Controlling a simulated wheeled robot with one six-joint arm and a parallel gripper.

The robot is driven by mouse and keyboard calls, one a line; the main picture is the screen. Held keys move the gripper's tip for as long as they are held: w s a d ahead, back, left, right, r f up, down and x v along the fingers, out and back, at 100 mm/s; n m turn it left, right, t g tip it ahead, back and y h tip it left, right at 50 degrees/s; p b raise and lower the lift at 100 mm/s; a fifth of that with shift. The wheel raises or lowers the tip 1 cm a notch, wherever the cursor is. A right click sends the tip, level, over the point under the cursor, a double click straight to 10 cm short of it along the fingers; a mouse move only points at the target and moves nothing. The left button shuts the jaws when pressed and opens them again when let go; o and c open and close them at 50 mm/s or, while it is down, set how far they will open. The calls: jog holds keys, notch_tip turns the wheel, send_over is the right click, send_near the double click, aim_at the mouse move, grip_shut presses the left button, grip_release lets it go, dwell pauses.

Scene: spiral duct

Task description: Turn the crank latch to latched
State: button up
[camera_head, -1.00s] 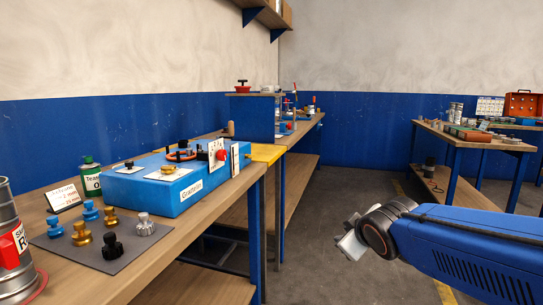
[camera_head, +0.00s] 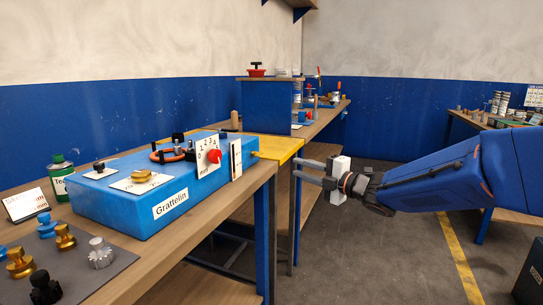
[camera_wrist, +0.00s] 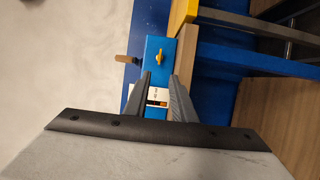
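A blue box (camera_head: 140,198) labelled "Grattelin" stands on the wooden bench. A small yellow turning piece (camera_head: 255,153) sticks out of its right end; the wrist view shows a yellow knob (camera_wrist: 159,57) on a blue face, ahead of the fingers. It looks like the crank latch, but I cannot tell for sure, nor read its setting. My gripper (camera_head: 297,169) is open and empty, right of the box and apart from it, fingers pointing left. In the wrist view my fingertips (camera_wrist: 160,76) are apart, with a white label plate (camera_wrist: 158,97) behind them.
A red knob (camera_head: 214,156) with a number dial and a black-and-orange handwheel (camera_head: 172,155) are on the box. Loose knobs lie on a grey mat (camera_head: 100,268). A yellow tabletop (camera_head: 272,148) lies beyond the box's end. Floor right of the bench is clear.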

aim_at(261, 155)
jog(key=x, duration=1.7)
jog(key=shift+w, duration=0.1)
jog(key=shift+c, duration=0.5)
jog(key=shift+d, duration=0.1)
grip_shut()
